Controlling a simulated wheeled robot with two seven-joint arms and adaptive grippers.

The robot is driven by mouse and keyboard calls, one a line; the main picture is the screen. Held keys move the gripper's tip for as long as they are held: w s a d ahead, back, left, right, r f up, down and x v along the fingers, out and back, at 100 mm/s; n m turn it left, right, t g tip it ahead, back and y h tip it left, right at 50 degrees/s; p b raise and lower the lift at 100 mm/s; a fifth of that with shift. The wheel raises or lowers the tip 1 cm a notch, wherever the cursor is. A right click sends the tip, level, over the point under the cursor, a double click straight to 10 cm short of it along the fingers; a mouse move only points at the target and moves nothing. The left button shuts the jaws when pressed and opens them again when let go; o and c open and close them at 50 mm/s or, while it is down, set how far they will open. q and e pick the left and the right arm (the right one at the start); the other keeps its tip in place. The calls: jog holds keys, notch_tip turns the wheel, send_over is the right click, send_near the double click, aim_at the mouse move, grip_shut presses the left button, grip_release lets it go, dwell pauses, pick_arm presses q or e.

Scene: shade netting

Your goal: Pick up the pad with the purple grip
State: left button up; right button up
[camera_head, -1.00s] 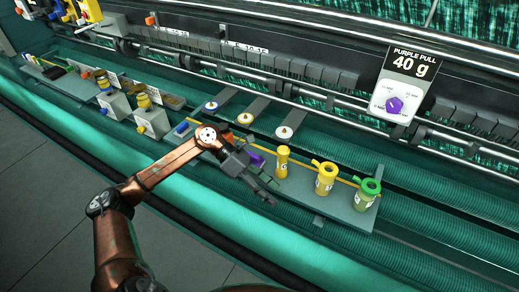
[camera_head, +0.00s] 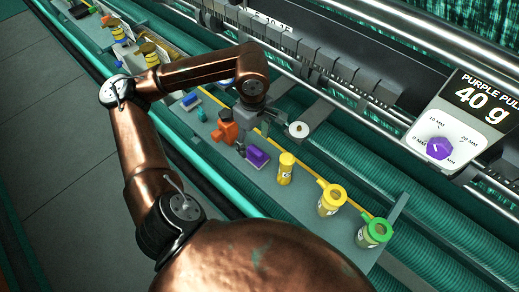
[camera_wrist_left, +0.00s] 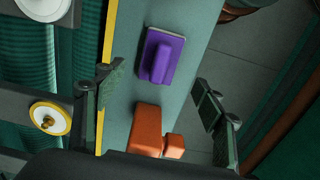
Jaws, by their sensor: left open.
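The pad with the purple grip (camera_head: 257,157) lies on a grey-green shelf (camera_head: 311,213) in the head view. In the left wrist view the purple pad (camera_wrist_left: 161,58) lies flat, with a raised purple grip on top. My left gripper (camera_head: 260,140) is over the shelf just beside the pad and an orange piece (camera_head: 224,130). In the left wrist view the left gripper (camera_wrist_left: 155,105) is open and empty, its fingers on either side of the shelf. The pad is beyond the fingertips and the orange piece (camera_wrist_left: 148,130) is nearer. My right gripper is not in view.
A yellow cylinder (camera_head: 286,168), a yellow cup (camera_head: 332,199) and a green-topped cup (camera_head: 374,232) stand right of the pad. A round white disc (camera_head: 298,130) on an arm is close behind. A purple knob (camera_head: 439,148) sits on a sign labelled 40 g (camera_head: 483,98).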

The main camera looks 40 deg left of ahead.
aim_at(256, 150)
pick_arm(q)
jog(key=shift+s+f, duration=0.2)
jog(key=shift+f, duration=0.3)
jog(key=shift+d+f, duration=0.1)
jog(key=shift+f, duration=0.25)
jog(key=f, duration=0.2)
jog(key=f+p, duration=0.1)
jog(key=shift+w+d+f, duration=0.1)
jog(key=shift+w+f, duration=0.15)
jog(key=shift+f, duration=0.1)
jog(key=shift+s+f, duration=0.1)
jog(key=shift+f, duration=0.25)
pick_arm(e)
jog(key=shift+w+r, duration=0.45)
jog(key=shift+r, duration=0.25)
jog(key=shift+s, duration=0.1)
pick_arm(q)
jog(key=c, duration=1.3)
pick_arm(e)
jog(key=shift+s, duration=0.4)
pick_arm(q)
jog(key=shift+o, duration=0.2)
jog(key=shift+r, duration=0.15)
